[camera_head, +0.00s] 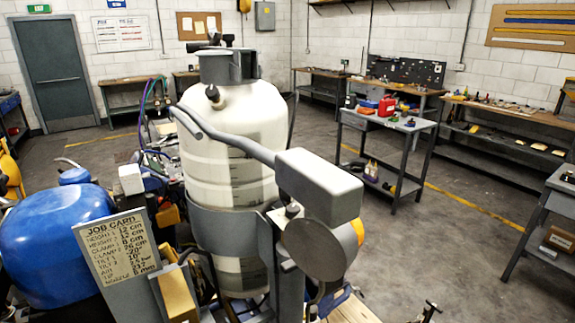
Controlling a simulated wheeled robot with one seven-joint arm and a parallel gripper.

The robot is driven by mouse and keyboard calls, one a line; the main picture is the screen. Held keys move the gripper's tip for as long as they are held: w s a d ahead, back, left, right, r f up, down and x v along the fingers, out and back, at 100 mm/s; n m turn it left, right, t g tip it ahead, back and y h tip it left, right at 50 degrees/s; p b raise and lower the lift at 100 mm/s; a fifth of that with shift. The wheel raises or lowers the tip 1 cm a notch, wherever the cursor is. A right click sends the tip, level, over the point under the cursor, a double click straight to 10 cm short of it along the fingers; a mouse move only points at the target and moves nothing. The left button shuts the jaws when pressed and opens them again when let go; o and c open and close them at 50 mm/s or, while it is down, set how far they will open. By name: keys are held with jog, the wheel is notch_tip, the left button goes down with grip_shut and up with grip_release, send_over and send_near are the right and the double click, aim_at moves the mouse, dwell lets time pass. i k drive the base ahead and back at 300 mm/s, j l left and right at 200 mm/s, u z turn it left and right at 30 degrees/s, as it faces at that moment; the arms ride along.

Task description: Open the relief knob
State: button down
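A tall white tank (235,145) with a dark grey cap (220,68) stands upright in the middle of the striper. A small black round knob (212,92) sits on the tank's front shoulder, just below the cap. It may be the relief knob, but I cannot read any label on it. How far it is turned cannot be told. I see no part that I can make out as my gripper, and nothing touches the knob.
A grey handlebar (235,142) and a grey box-shaped housing (318,185) stand in front of the tank. A blue rounded tank (50,243) and a job card (117,250) are at left. A grey cart (385,150) stands behind right. Open floor lies at right.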

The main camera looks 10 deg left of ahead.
aim_at(212, 92)
jog(key=u, duration=1.3)
